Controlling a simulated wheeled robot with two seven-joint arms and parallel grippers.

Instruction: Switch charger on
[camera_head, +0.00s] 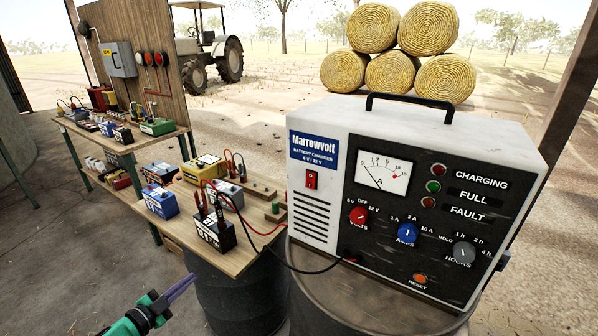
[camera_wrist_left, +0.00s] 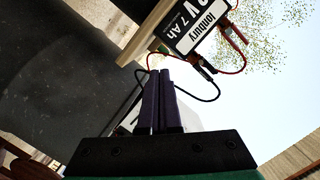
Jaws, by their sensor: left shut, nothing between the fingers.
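The white Marrowvolt battery charger (camera_head: 455,130) stands on a dark drum at the right of the head view. Its red rocker switch (camera_head: 311,180) is on the left of the front panel, under the blue label. Its dials are a red volts knob (camera_head: 358,215), a blue amps knob (camera_head: 407,233) and a grey hours knob (camera_head: 464,252). The meter needle (camera_head: 378,177) lies to the left. My left gripper (camera_head: 192,279) is low, left of the charger and apart from it. Its purple fingers (camera_wrist_left: 160,95) are shut and empty. My right gripper is out of view.
A wooden bench (camera_head: 237,261) left of the charger holds several batteries, one black (camera_head: 215,234) with clamps on it. Red and black leads run from there to the charger. A drum (camera_head: 238,300) stands below the bench. Open floor lies at the lower left.

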